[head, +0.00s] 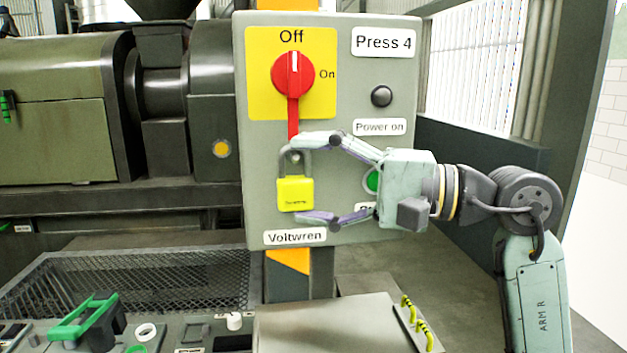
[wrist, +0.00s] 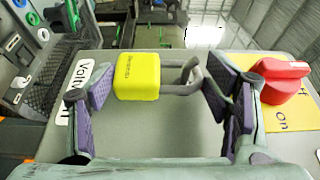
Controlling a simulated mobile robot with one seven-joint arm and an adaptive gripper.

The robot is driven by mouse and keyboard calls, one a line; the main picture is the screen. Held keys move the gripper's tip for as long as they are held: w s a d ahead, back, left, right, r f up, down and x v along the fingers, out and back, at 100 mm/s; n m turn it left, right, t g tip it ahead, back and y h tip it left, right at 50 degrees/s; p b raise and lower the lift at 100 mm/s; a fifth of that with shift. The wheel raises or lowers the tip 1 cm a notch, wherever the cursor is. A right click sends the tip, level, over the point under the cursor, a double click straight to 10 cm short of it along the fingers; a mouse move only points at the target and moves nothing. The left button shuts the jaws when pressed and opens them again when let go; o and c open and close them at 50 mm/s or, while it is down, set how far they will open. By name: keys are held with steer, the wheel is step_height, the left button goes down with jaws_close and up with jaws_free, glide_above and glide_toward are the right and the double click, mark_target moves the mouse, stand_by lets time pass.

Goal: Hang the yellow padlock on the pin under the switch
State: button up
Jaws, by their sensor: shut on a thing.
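The yellow padlock (head: 295,194) with a grey shackle hangs upright, shackle up, in front of the grey switch panel (head: 255,215). It also shows in the wrist view (wrist: 137,75).
A black knob (head: 381,96) sits at the panel's upper right. Below are a mesh basket (head: 130,285), a green-handled tool (head: 85,318) and yellow hooks (head: 416,322) on a bench.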

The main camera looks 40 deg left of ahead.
steer(key=shift+f, duration=0.1)
stand_by(0.3)
steer(key=o, duration=1.4)
steer(key=shift+o, duration=0.6)
steer(key=b+v, duration=0.1)
steer(key=v, duration=0.9)
steer(key=shift+b, duration=0.3)
